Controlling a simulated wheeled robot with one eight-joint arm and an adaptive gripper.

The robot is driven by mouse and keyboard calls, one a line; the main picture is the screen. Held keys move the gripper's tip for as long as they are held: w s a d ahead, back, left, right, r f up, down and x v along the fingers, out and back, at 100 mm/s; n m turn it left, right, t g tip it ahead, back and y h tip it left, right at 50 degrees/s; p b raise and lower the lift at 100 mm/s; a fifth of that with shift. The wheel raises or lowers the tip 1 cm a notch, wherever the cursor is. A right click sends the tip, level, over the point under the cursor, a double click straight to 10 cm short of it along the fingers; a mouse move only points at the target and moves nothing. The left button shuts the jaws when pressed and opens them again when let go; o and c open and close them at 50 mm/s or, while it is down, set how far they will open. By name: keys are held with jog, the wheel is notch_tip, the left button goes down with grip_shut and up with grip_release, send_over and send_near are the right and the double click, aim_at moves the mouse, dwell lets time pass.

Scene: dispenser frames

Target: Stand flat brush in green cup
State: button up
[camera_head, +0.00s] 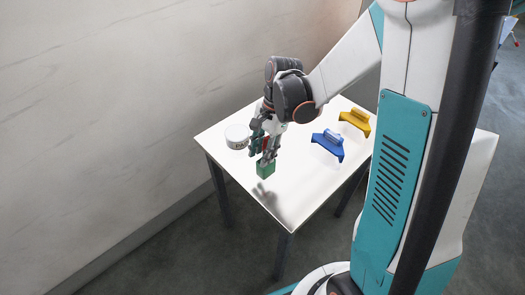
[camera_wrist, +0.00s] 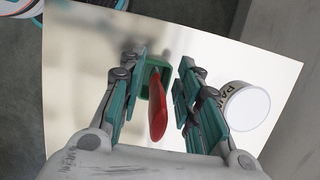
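The green cup (camera_head: 266,169) stands on the white table below my gripper. It also shows in the wrist view (camera_wrist: 144,90), beyond the fingertips. A red handle (camera_wrist: 157,108), which I take to be the flat brush's, rises from the cup toward the wrist camera, slightly tilted. Its lower end is hidden inside the cup. My gripper (camera_wrist: 160,82) is open, with its fingers on either side of the handle and gaps visible on both sides. In the head view, the fingers hide most of the handle.
A white round container with lettering (camera_head: 237,136) stands left of my gripper and close to it. A blue-topped frame (camera_head: 328,144) and a yellow-topped frame (camera_head: 355,122) stand to the right. The table's front part (camera_head: 290,212) is bare. A wall runs along the left.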

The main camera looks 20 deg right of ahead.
jog(key=p+v, duration=0.4)
jog(key=v, duration=0.7)
jog(key=shift+r, duration=0.35)
jog(key=shift+s+r, duration=0.1)
jog(key=shift+r, duration=0.35)
jog(key=s+a+r+n+t+h, duration=0.1)
jog(key=s+r+n+t+h, duration=0.2)
jog(key=s+r+n+t, duration=0.5)
jog(key=shift+s+a+r+n, duration=0.25)
jog(key=shift+s+r+n, duration=0.4)
jog(key=shift+s+n, duration=1.9)
jog(key=shift+w, duration=0.15)
